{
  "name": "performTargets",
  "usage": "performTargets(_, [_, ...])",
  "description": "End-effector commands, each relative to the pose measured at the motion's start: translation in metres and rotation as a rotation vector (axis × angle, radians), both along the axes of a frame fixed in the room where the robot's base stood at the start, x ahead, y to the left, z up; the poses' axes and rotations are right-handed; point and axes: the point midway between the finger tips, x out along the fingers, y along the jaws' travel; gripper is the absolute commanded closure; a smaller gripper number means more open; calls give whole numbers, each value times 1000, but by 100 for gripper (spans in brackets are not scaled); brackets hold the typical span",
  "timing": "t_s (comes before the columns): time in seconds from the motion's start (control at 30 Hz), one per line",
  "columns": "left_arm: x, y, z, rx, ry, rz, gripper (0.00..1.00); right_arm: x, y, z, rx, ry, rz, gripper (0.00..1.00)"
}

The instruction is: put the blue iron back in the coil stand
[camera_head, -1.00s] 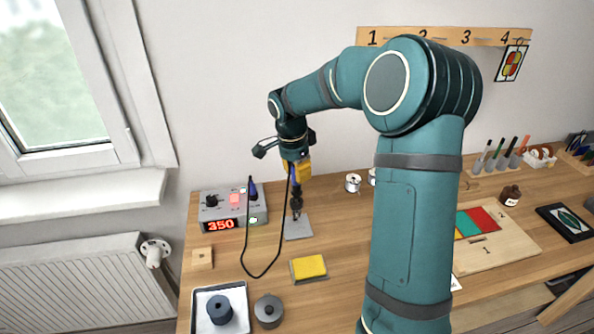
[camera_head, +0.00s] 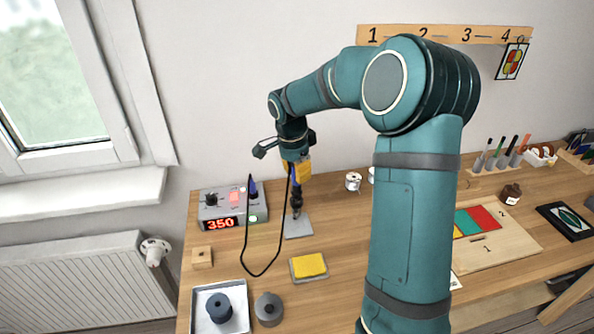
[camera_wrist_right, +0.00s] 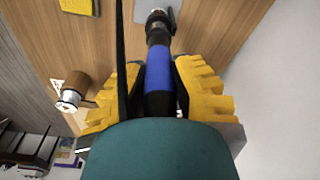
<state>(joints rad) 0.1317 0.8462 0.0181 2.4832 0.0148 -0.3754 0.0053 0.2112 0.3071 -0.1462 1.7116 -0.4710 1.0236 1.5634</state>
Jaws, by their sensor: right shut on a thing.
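The blue iron (camera_head: 296,176) is upright in my right gripper (camera_head: 297,168), whose yellow fingers are shut on its blue handle. In the right wrist view the blue handle (camera_wrist_right: 158,72) lies between the yellow fingers (camera_wrist_right: 158,88), its dark front end pointing away from me. The dark coil stand (camera_head: 296,203) stands on a grey base plate (camera_head: 299,228) directly below the gripper. The dark coil also shows at the iron's far end in the wrist view (camera_wrist_right: 160,18). I cannot tell how deep the tip is in the coil. My left gripper is out of view.
A black cord (camera_head: 247,240) loops from the iron toward the grey station (camera_head: 220,212) reading 350. A yellow sponge (camera_head: 309,265), a grey lidded pot (camera_head: 268,308) and a white tray (camera_head: 199,312) are nearer.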

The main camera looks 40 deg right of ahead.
Motion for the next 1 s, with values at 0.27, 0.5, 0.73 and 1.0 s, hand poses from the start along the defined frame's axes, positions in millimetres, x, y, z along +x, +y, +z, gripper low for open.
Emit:
performTargets(0.27, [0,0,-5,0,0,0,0,0,0,-7,0,0,1,100])
performTargets(0.5, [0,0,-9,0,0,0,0,0,0,-12,0,0,1,100])
performTargets(0.73, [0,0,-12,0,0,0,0,0,0,-18,0,-1,0,100])
performTargets(1.0, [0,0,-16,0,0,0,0,0,0,-24,0,-1,0,100])
